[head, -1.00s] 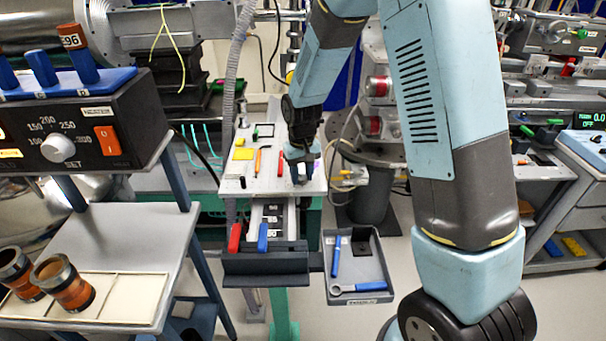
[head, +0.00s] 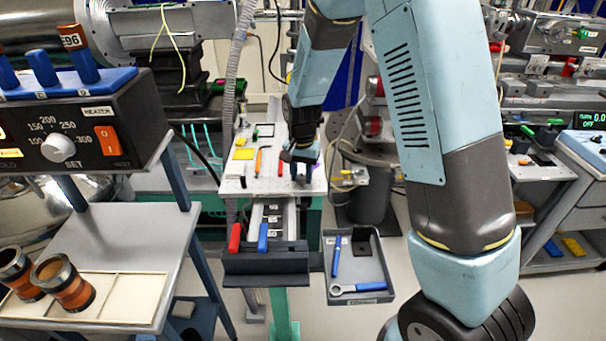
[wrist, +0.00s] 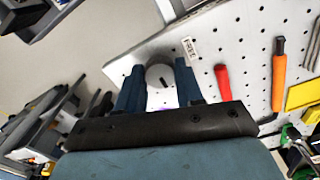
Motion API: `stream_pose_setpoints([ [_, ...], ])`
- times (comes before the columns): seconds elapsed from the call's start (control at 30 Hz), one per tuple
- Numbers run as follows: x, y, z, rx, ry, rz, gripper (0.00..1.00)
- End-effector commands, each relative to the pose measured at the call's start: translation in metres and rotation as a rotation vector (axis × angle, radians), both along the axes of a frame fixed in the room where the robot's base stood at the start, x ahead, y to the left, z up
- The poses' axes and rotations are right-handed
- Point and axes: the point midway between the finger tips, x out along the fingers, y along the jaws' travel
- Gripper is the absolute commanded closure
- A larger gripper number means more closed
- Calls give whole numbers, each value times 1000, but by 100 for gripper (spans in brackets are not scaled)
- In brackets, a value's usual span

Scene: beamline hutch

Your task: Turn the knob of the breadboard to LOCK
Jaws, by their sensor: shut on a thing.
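The breadboard (head: 235,186) is a pale perforated plate in the middle of the head view; it also fills the right of the wrist view (wrist: 235,60). The knob (wrist: 160,74) is a round grey cap with a dark mark, near the board's edge in the wrist view. My gripper (wrist: 160,88) has its two blue fingers on either side of the knob, shut on it. I cannot read any LOCK marking.
A red-handled tool (wrist: 222,82) and an orange-handled tool (wrist: 279,75) lie on the board beside my gripper. In front are a red handle (head: 235,238), a blue handle (head: 263,237) and a grey tray (head: 376,270) with blue tools. A heater box (head: 110,125) stands left.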

Motion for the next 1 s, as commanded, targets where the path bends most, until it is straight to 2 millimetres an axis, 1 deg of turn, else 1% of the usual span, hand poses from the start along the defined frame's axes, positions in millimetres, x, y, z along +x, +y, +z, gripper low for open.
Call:
stream_pose_setpoints([
  [0.5, 2, 0, 1, 1, -6, -22, 94],
  [0.53, 2, 0, 1, 1, -5, -22, 62],
  [0.77, 1, 0, 1, 0, -2, -20, 40],
  [0.8, 1, 0, 0, 0, -2, -20, 38],
  [1.0, 1, 0, 1, 1, -1, -20, 38],
])
